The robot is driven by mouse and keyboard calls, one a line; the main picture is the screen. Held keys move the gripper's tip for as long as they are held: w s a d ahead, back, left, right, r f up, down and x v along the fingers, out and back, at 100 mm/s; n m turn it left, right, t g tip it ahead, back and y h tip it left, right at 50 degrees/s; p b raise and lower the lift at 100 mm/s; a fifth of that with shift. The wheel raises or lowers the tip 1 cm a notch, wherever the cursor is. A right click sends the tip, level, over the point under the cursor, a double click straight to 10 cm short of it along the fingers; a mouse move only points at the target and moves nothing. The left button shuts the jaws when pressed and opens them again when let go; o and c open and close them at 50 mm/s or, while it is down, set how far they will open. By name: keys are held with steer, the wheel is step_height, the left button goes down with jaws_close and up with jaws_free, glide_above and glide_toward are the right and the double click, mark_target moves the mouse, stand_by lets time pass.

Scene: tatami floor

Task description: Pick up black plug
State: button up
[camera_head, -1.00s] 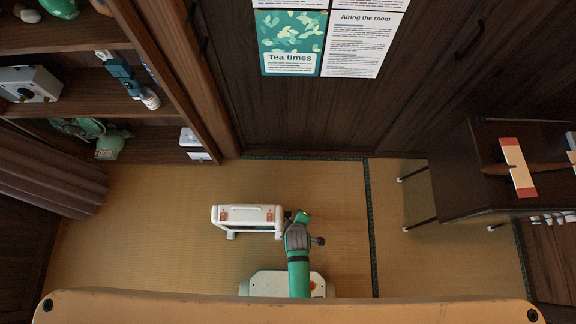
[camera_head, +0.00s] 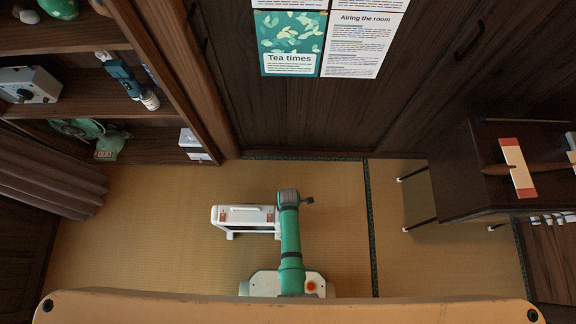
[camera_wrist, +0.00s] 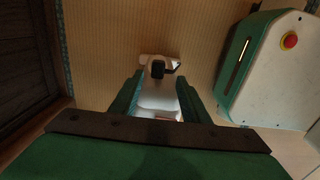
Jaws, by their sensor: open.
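A small black piece (camera_wrist: 168,69), which may be the black plug, shows in the wrist view against a white object, just beyond my fingertips. I cannot make out its prongs or any cord. My gripper (camera_wrist: 157,84) is open, with a green finger on either side of the white object in the picture. Nothing is seen held. In the head view, a white boxy appliance (camera_head: 233,209) with a handle stands on the tatami, directly left of my arm. My arm hides its right end and my fingers there, and no black plug can be made out.
Shelves (camera_head: 150,143) with several items stand at the left. A dark low table (camera_head: 460,180) stands at the right. A dark wooden wall (camera_head: 290,120) closes off the back. The tatami (camera_head: 150,230) left of the appliance is clear.

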steer(key=shift+w+a+f, duration=0.1)
steer(key=shift+f, duration=1.3)
steer(key=shift+w+f, duration=0.1)
steer(key=shift+f, duration=1.25)
jaws_close()
